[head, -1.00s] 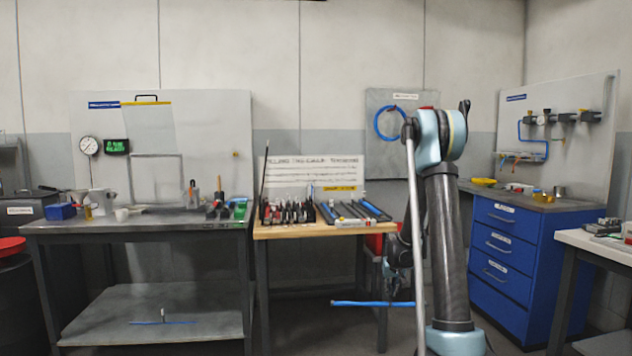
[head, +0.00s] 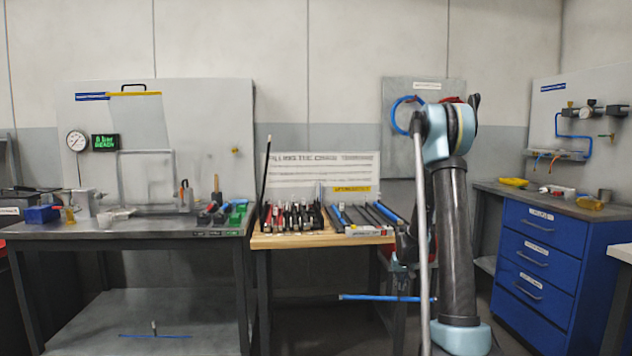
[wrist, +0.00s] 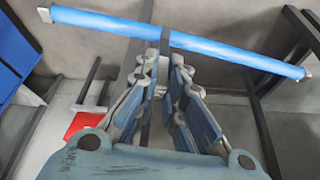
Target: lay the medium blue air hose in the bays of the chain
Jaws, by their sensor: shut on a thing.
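My gripper (wrist: 163,68) is shut on a blue hose (wrist: 190,38), which lies crosswise at the fingertips in the wrist view with a pale cap at each end. In the head view the hose (head: 370,297) is held level, in front of and below the wooden table's top; my arm hides part of it and most of the gripper. What looks like the chain (head: 290,217), a row of dark upright dividers with red and light pieces, is on the wooden table (head: 290,240). The hose is apart from it. Its bays are too small to make out.
Blue and dark lengths (head: 365,215) lie right of the chain. A dark rod (head: 265,180) stands up at its left. A grey bench (head: 130,230) is at left, with another thin blue length (head: 155,336) on its lower shelf. A blue drawer cabinet (head: 540,250) is at right.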

